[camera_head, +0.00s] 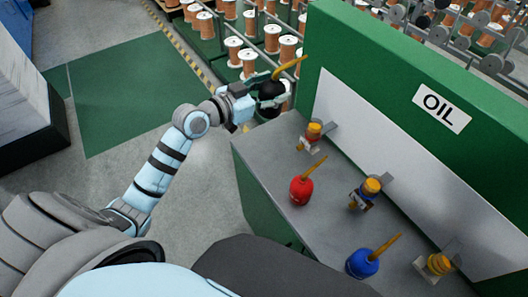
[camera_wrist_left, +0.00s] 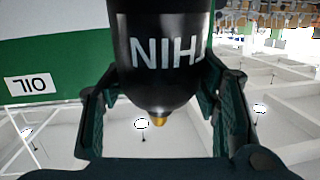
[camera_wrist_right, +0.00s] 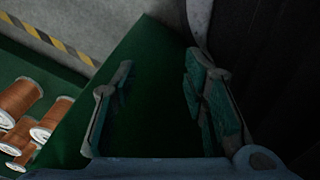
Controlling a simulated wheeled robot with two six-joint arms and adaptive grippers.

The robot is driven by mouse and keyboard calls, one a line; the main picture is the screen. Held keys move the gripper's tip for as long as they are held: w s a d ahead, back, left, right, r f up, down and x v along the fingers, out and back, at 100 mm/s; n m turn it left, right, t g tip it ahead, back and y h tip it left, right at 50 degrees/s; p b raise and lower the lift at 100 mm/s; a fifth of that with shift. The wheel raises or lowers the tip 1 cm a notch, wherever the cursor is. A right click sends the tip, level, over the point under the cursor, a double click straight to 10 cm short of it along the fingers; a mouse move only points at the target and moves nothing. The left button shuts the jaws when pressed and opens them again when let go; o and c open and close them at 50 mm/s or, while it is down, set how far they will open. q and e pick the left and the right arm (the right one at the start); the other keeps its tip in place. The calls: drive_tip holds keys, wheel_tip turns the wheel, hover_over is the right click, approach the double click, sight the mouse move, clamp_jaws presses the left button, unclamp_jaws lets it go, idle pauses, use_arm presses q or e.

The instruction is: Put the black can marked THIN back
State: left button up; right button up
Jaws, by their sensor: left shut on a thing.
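The black can marked THIN (camera_head: 271,91) has a long yellow spout. My left gripper (camera_head: 262,88) is shut on it, holding it beyond the far left end of the grey bench (camera_head: 258,147). In the left wrist view the black can (camera_wrist_left: 158,50) sits between the fingers, its white lettering appearing upside down. In the head view its spout points up and to the right. My right gripper (camera_wrist_right: 155,105) shows only in the right wrist view, with its fingers apart and nothing between them.
On the bench stand a red can (camera_head: 301,190) and a blue can (camera_head: 362,264) with yellow spouts. Several small pieces with yellow-orange tops (camera_head: 371,186) line the white backboard. A green panel with an OIL sign (camera_head: 441,107) rises behind. Copper spools (camera_head: 248,62) stand beyond.

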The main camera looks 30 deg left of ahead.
use_arm(q)
drive_tip(key=a+f+n+t, duration=0.1)
drive_tip(key=w+a+f+y, duration=0.1)
drive_tip(key=a+f+n+t+y, duration=0.1)
drive_tip(key=f, duration=0.1)
drive_tip(key=shift+w+f+n+t+b, duration=0.1)
drive_tip(key=shift+w+n+t+b, duration=0.05)
drive_tip(key=shift+n+t+b, duration=0.2)
wheel_tip(320, 180, down, 19)
drive_tip(key=b, duration=1.4)
drive_tip(key=shift+f, duration=0.15)
drive_tip(key=o, duration=1.5)
drive_tip(key=shift+r, duration=0.3)
drive_tip(key=b+v, duration=0.2)
drive_tip(key=v, duration=1)
drive_tip(key=shift+d, duration=0.15)
